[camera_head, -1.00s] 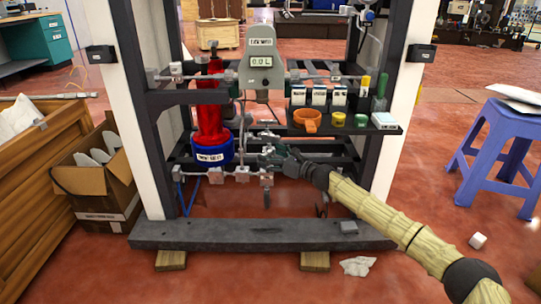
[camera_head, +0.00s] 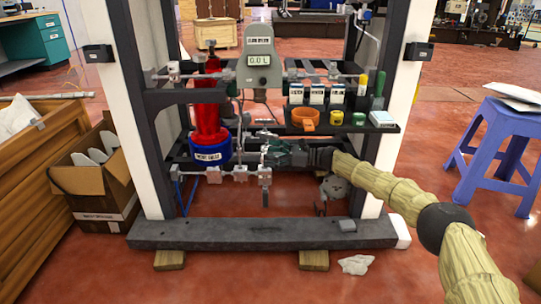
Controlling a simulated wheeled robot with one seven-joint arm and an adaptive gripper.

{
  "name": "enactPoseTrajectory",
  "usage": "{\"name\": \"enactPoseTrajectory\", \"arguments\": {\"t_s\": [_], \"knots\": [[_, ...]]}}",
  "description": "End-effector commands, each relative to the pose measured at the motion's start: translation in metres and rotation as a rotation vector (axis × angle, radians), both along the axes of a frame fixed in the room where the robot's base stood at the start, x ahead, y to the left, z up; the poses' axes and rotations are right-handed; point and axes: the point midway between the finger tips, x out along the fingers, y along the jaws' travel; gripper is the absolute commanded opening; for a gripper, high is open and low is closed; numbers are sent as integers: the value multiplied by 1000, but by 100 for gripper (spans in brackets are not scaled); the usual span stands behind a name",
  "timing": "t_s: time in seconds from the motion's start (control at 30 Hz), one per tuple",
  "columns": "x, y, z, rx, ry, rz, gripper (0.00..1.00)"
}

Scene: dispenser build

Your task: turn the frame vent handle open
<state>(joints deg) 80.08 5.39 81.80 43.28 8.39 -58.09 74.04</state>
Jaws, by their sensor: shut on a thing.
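The dark frame holds a low line of grey pipe fittings. A grey vertical valve fitting (camera_head: 265,173) stands at the right end of this line. My gripper (camera_head: 269,153) reaches in from the right, just above that fitting, with its arm nearly level. Its fingers are shut on a small part there, which I take to be the frame vent handle. The fingers mostly hide the handle, so I cannot tell its angle.
A red cylinder with a blue base (camera_head: 210,153) stands left of my gripper. The frame's bottom beam (camera_head: 250,234) runs below.

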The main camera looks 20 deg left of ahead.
Motion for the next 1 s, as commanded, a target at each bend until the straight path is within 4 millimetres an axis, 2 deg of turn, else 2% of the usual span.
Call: {"name": "enactPoseTrajectory", "arguments": {"t_s": [1.0], "knots": [[3,3,-2,-2,0,171,62]]}}
